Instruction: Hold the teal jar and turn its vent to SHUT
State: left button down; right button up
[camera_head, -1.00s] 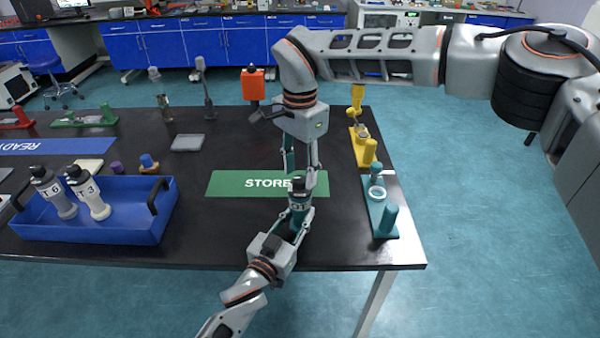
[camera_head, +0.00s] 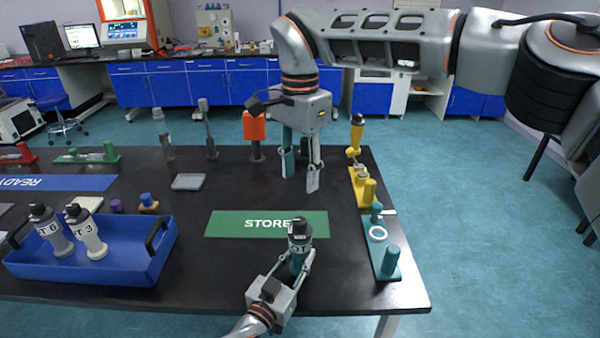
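The teal jar (camera_head: 299,262) has a black cap with a small marked band and white lettering on its upper part. It stands roughly upright at the front of the black table, just in front of the green STORE mat (camera_head: 232,223). My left gripper (camera_head: 301,270) reaches in from below with its fingers on both sides of the jar, shut on its body. My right gripper (camera_head: 301,184) is open and empty, pointing down behind and above the jar, apart from its cap. The vent's setting is too small to read.
A blue tray (camera_head: 130,262) with bottles T 6 (camera_head: 55,235) and T 3 (camera_head: 88,237) stands at left. A teal holder (camera_head: 383,262) and a yellow holder (camera_head: 366,188) line the right edge. An orange-red device (camera_head: 254,127) stands behind my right gripper.

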pick_arm(q)
jog(key=c, duration=1.6)
grip_release()
